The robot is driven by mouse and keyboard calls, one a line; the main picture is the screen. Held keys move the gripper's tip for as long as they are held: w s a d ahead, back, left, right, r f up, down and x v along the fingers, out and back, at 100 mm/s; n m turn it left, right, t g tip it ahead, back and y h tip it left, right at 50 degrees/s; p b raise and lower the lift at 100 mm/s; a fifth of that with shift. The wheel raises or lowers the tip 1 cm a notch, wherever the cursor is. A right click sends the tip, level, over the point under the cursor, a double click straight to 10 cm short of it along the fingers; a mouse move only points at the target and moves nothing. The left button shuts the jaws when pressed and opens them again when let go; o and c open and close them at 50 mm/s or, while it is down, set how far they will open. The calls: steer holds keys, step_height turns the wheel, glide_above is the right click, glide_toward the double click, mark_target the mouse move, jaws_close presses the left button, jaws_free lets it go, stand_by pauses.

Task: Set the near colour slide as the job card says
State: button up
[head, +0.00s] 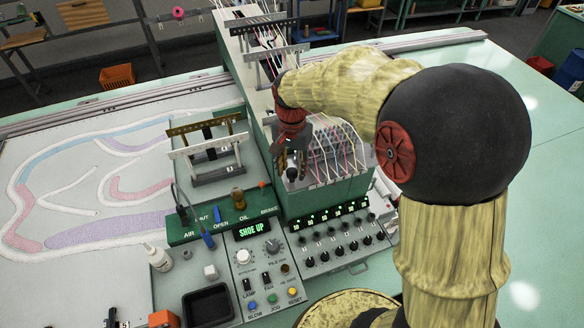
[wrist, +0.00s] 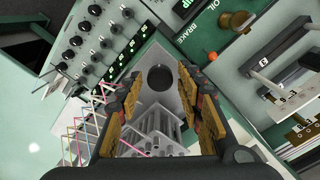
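My gripper (head: 291,172) points down over the yarn head at the middle. In the wrist view its two fingers (wrist: 160,84) stand apart, with a dark round knob (wrist: 160,77) between and beyond them. The knob also shows in the head view (head: 292,174); I cannot tell whether the fingers touch it. Left of it a white bar (head: 205,147) stands nearer and a brown bar (head: 190,127) farther, each on posts with a dark block. I cannot tell which part is the near colour slide. No readable job card shows.
A panel in front has a green display (head: 251,231) reading "SHOE UP", dials and coloured buttons. A row of black knobs (head: 338,251) lies to its right. Coloured yarns (head: 335,145) run beside my gripper. A black tray (head: 208,304) and white bottle (head: 158,257) stand at front left.

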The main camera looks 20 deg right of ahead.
jaws_close()
stand_by(0.6)
